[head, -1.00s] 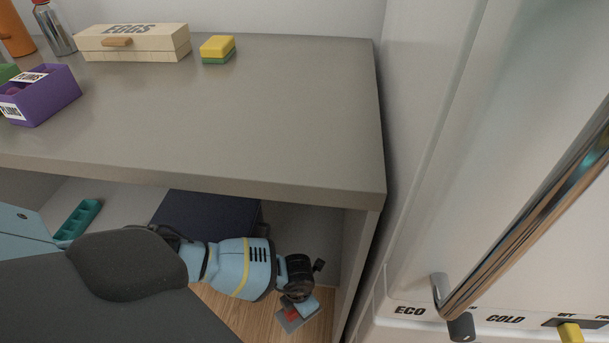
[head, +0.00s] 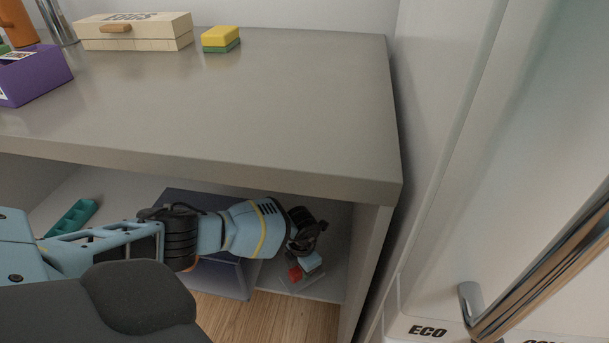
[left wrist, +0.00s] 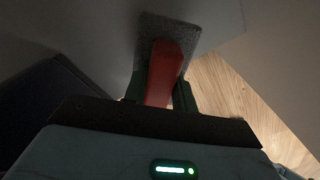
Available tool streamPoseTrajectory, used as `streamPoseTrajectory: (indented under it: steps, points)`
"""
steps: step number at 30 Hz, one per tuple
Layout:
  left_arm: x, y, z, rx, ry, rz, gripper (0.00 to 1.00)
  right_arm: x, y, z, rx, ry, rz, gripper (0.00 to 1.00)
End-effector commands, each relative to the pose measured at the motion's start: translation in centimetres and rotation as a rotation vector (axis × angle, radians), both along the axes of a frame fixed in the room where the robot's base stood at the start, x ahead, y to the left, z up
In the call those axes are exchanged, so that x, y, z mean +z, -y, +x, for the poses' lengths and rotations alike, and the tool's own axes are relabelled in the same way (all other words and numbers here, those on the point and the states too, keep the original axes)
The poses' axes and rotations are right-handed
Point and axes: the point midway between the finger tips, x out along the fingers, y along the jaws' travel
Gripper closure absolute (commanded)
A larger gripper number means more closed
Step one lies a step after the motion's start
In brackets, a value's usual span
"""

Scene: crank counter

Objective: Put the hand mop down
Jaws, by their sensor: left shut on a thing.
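The hand mop has a red handle and a flat grey pad. In the head view the mop (head: 295,273) is inside the open compartment under the counter, near its right wall. My left gripper (head: 306,256) is shut on its handle. In the left wrist view the red handle (left wrist: 164,70) sits between the fingers of the left gripper (left wrist: 160,88), with the grey pad (left wrist: 178,33) beyond them. The pad lies over the pale shelf floor (head: 327,284), near its front edge. I cannot tell whether it touches. My right gripper is not in view.
A dark blue box (head: 228,276) stands in the compartment left of the mop, partly behind my arm. A teal tray (head: 72,217) lies farther left. The grey countertop (head: 270,105) overhangs above, holding an egg box (head: 135,32) and a sponge (head: 220,39). A fridge-like appliance (head: 500,150) stands right.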

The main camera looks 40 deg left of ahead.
Motion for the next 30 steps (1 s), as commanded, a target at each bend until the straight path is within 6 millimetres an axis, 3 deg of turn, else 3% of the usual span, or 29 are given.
streamPoseTrajectory:
  steps: [7, 15, 28, 29, 30]
  points:
    - [-0.3, -0.1, 0.2, 0.0, 0.0, -0.001, 1.0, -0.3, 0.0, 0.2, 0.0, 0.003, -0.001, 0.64]
    - [-3.6, 0.0, 0.1, 0.0, -0.002, -0.001, 1.0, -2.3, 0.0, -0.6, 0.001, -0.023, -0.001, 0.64]
    - [-3.9, -0.1, 0.1, 0.0, 0.0, 0.0, 1.0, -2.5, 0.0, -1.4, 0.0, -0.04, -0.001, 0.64]
    - [-3.9, -0.1, 0.1, 0.0, 0.0, 0.0, 0.71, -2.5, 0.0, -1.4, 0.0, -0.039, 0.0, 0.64]
    - [-3.8, -0.1, 0.1, 0.0, 0.001, 0.0, 0.65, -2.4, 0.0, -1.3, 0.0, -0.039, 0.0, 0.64]
